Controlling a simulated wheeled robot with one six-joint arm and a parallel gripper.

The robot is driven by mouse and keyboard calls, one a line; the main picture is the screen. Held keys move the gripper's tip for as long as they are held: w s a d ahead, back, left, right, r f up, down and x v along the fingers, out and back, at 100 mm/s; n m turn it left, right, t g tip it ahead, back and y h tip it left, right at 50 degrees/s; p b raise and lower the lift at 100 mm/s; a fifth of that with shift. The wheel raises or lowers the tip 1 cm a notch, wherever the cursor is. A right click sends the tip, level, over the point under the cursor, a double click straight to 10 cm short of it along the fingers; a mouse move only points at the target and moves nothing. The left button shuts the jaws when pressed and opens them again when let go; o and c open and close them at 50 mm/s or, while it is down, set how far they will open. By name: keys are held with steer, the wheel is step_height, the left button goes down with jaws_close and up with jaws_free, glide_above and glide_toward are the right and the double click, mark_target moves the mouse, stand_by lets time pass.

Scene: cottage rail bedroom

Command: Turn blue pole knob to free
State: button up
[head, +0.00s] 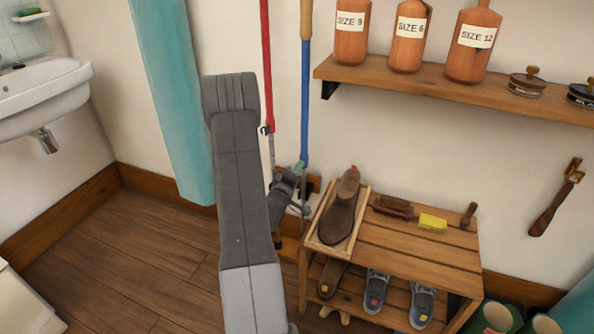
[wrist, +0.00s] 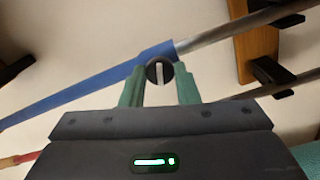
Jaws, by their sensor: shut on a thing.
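The blue pole (head: 305,105) leans upright near the wall in the head view, with a tan upper section and a metal lower section. In the wrist view the blue pole (wrist: 85,91) slants up to the right and meets its metal part. A dark round knob (wrist: 152,73) with a pale, nearly upright line across its face sits at that junction. My gripper (wrist: 160,72) has its two green fingers on either side of the knob, shut on it. In the head view my gripper (head: 300,166) is at the lower end of the blue section; the knob is hidden there.
A red pole (head: 267,75) stands just left of the blue one. A wooden shoe rack (head: 420,265) with shoes is close on the right. A teal curtain (head: 175,90) hangs at left; open floor lies lower left.

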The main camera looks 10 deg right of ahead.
steer(key=shift+n+p, duration=0.4)
steer(key=shift+n, duration=1.3)
steer(key=o, duration=1)
steer(key=p+v, duration=0.2)
steer(key=v, duration=1.1)
steer(key=shift+s+a, duration=0.25)
steer(key=shift+s, duration=0.1)
steer(key=shift+w, duration=0.1)
